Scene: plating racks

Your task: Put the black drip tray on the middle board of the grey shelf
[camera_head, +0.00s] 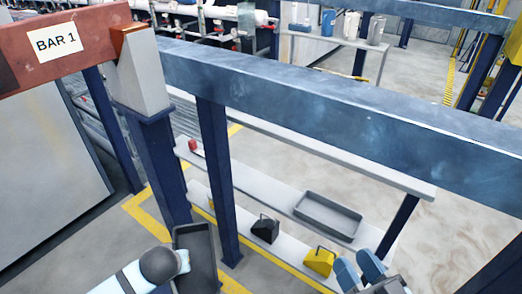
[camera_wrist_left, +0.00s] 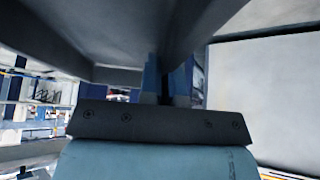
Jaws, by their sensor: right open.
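A long dark drip tray (camera_head: 196,262) is tilted lengthwise at the bottom of the head view, beside my left arm. In the left wrist view my left gripper (camera_wrist_left: 168,78) has blue fingers closed around a dark edge of the tray (camera_wrist_left: 95,35), which fills the upper part. In the head view the left fingers are hidden. The grey shelf (camera_head: 268,187) stands beyond the blue beam; its middle board carries another dark grey tray (camera_head: 328,216) at its right part. My right gripper (camera_head: 360,272) is open and empty at the lower right, in front of the shelf.
A red item (camera_head: 194,146) sits at the middle board's left end. A black handled item (camera_head: 264,228) and a yellow one (camera_head: 320,260) stand on the low board. The blue beam (camera_head: 330,105) and post (camera_head: 217,180) cross before the shelf. The middle board is clear between.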

